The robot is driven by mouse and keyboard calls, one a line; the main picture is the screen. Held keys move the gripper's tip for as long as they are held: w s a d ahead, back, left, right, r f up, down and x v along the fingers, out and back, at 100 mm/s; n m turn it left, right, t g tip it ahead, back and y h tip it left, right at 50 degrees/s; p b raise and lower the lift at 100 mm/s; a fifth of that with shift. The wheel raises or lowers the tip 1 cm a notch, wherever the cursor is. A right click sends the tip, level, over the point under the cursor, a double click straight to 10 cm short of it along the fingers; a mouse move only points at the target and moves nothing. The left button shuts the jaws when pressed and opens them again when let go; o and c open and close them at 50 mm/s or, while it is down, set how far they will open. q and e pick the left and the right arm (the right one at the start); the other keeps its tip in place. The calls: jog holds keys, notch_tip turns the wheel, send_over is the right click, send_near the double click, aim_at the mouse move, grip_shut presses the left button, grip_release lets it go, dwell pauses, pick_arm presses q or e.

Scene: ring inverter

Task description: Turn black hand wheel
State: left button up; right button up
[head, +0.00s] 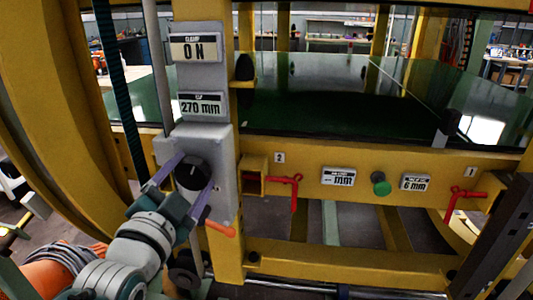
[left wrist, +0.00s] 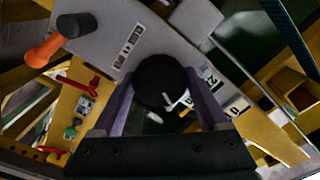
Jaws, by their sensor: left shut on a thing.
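The black hand wheel (head: 190,173) is a round dark knob on the front of a grey box on the upright yellow post. It also shows in the left wrist view (left wrist: 160,78), with a pale mark on its lower edge. My left gripper (head: 187,176) has its two purple fingers on opposite sides of the wheel and is shut on it. In the left wrist view the fingers (left wrist: 161,98) flank the wheel from below. My right gripper is in neither view.
An orange-handled lever (head: 220,229) sits just below right of the wheel. Red handles (head: 288,181) (head: 461,196) and a green knob (head: 380,184) stick out from the yellow beam at right. A plate reading 270 mm (head: 201,105) is above the wheel.

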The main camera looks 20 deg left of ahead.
pick_arm(q)
jog(key=o, duration=1.3)
jog(key=shift+c, duration=0.2)
jog(key=shift+s, duration=0.1)
jog(key=p+v, duration=0.1)
jog(key=v, duration=0.8)
jog(key=shift+s+d, duration=0.2)
jog(key=shift+s, duration=0.15)
